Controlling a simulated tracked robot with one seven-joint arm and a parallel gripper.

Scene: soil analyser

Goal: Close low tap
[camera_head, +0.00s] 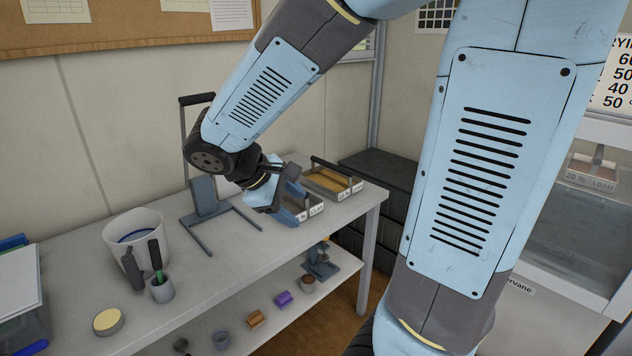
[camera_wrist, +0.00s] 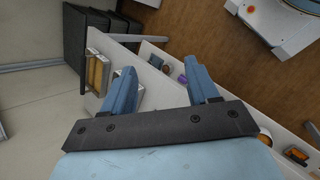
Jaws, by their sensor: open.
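I cannot make out a low tap in either view; my arm covers part of the scene. My gripper (camera_head: 288,214) is over the right part of the white bench (camera_head: 228,262), next to a labelled metal tray that it partly hides. In the wrist view the two blue fingers of my gripper (camera_wrist: 160,72) stand apart with nothing between them but the view of the bench edge and lower shelf. A grey stand (camera_head: 205,200) with an upright post and splayed feet is left of the gripper.
A handled tray of brown soil (camera_head: 328,180) sits at the bench's right end. A white jug (camera_head: 137,240), a cup with a green-handled tool (camera_head: 161,289) and a yellow-topped tin (camera_head: 108,321) stand left. Small coloured items lie on the lower shelf (camera_head: 290,322). Dark drawers (camera_head: 375,175) stand behind.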

